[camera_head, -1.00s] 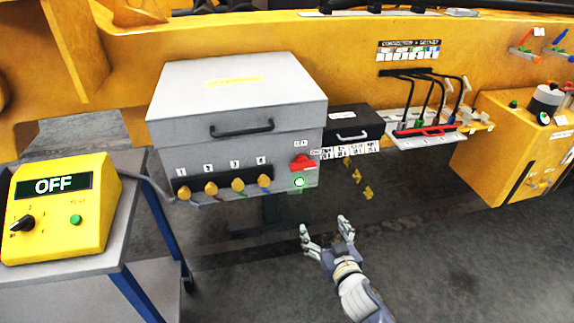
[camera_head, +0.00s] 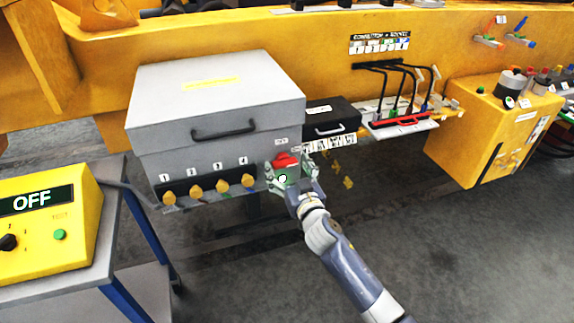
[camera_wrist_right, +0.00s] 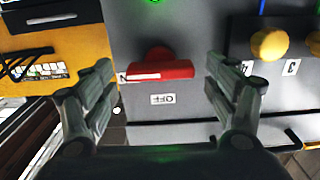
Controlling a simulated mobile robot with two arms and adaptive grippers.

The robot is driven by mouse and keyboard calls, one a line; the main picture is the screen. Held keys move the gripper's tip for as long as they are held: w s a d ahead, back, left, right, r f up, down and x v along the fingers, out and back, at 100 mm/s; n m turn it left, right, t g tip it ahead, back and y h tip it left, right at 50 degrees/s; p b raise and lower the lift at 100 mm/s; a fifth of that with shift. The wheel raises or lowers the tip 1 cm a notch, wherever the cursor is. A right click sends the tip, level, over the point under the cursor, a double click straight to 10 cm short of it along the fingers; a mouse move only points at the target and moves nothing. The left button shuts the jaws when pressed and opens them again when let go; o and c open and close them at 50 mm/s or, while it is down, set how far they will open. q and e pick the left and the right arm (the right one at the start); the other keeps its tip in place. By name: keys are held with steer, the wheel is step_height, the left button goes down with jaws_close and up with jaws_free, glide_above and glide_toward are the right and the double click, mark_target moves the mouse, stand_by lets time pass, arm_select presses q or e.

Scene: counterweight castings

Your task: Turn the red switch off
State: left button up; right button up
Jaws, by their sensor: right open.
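The red switch (camera_head: 285,161) is on the lower right of the grey box's front face in the head view. In the right wrist view the red switch (camera_wrist_right: 160,66) is a red handle with a round hub, lying across the picture near an upside-down OFF label (camera_wrist_right: 162,99). My right gripper (camera_head: 291,177) is at the switch, and its open fingers (camera_wrist_right: 160,85) stand on either side of the handle with clear gaps, apparently not touching it. A round white-green light (camera_head: 282,179) is just below the switch. My left gripper is not in view.
The grey box (camera_head: 215,91) has a row of yellow knobs (camera_head: 222,186) left of the switch. A black case (camera_head: 331,112) is to its right. A yellow panel reading OFF (camera_head: 50,222) stands on a grey table at left. Open floor (camera_head: 440,240) lies at lower right.

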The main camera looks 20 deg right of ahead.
steer(key=shift+w, duration=0.45)
steer(key=c, duration=1.1)
steer(key=shift+o, duration=0.2)
